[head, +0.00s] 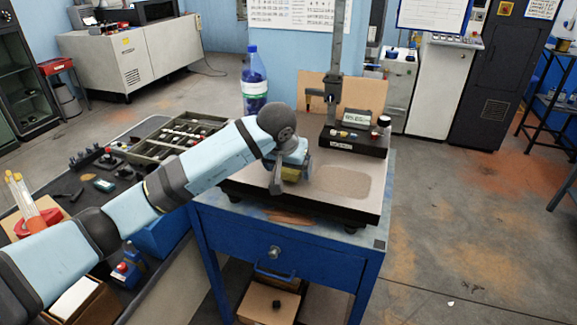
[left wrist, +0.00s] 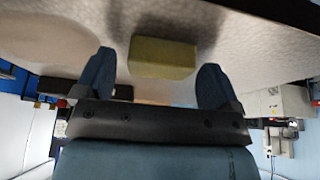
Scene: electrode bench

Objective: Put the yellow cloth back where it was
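The yellow cloth (left wrist: 163,57) looks like a folded, block-shaped pad on the grey surface plate (head: 257,192). In the left wrist view it lies between and just beyond my left gripper's fingertips, with a gap on both sides. My left gripper (head: 292,171) is open over the left part of the plate and hides most of the cloth in the head view. A darker, damp-looking patch (head: 343,183) shows on the plate to the right of the gripper. My right gripper is not in view.
A height gauge stand (head: 336,75) with a black base box (head: 353,141) stands at the plate's back. A blue-capped bottle (head: 254,82) stands behind my left arm. A tool tray (head: 178,137) lies on the dark bench at left. The plate's front right is clear.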

